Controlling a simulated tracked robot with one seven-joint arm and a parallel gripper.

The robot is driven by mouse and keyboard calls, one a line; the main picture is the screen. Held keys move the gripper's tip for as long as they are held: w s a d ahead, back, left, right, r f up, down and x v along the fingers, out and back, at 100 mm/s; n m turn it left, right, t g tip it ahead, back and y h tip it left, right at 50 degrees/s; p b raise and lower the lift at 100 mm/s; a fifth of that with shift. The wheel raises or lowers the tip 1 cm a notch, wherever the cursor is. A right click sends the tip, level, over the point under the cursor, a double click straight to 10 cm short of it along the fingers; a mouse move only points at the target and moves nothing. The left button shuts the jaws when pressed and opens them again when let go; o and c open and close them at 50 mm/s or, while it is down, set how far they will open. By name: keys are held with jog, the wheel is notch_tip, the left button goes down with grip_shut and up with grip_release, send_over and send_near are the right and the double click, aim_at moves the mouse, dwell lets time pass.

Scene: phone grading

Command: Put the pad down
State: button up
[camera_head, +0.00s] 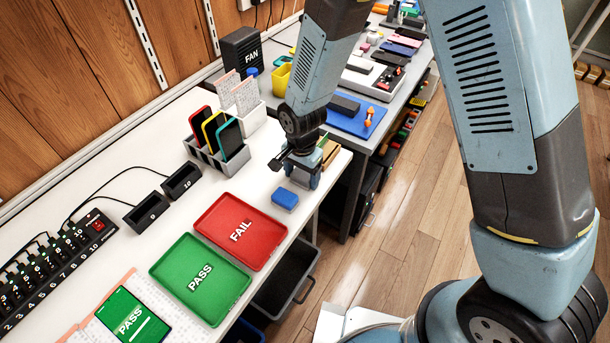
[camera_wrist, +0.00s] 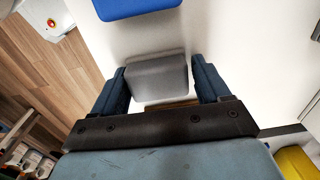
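The grey pad (camera_wrist: 158,76) lies between the two fingers of my gripper (camera_wrist: 160,85) in the wrist view. The fingers are close along both its sides and appear shut on it. In the head view my gripper (camera_head: 302,178) points down, low at the white table's right end, and the pad cannot be made out clearly. A blue block (camera_head: 285,198) lies on the table just in front of my gripper, apart from it. It also shows at the top of the wrist view (camera_wrist: 135,6).
A red FAIL tray (camera_head: 265,250) and green PASS tray (camera_head: 182,293) lie nearer the camera. A rack of phones (camera_head: 208,153) stands left of my gripper. The table's edge is close on the right. White table between rack and blue block is clear.

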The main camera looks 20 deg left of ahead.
aim_at(303, 174)
jog(key=o, duration=0.4)
jog(key=shift+s+d+f, duration=0.3)
jog(key=shift+d+f, duration=0.05)
jog(key=shift+f, duration=0.2)
jog(key=shift+r, duration=0.1)
jog(key=shift+w+r, duration=0.2)
jog(key=shift+r, duration=0.35)
jog(key=shift+w+a+r, duration=0.1)
jog(key=shift+r, duration=2.9)
jog(key=shift+a+r, duration=0.1)
jog(key=shift+r, duration=2.9)
